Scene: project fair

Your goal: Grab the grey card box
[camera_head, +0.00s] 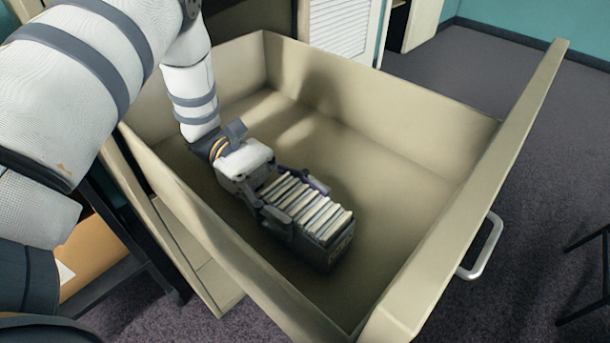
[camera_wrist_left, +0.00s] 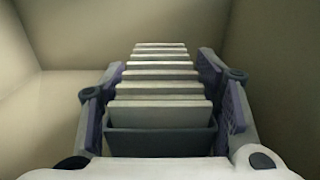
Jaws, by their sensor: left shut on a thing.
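The grey card box (camera_head: 337,251) is a dark grey open-topped box filled with a row of upright pale cards. It is inside the open beige drawer (camera_head: 400,165). My left gripper (camera_head: 305,207) reaches down into the drawer and is shut on the box, one finger along each long side. In the left wrist view the box (camera_wrist_left: 160,140) lies between the two fingers, with its cards running away from the camera. I cannot tell whether the box touches the drawer floor. My right gripper does not show.
The drawer has high walls around the gripper, and its floor is otherwise bare. A metal handle (camera_head: 482,247) is on the drawer's front. A shelf with a tan folder or box (camera_head: 97,262) is at the lower left. Dark carpet lies clear at the upper right.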

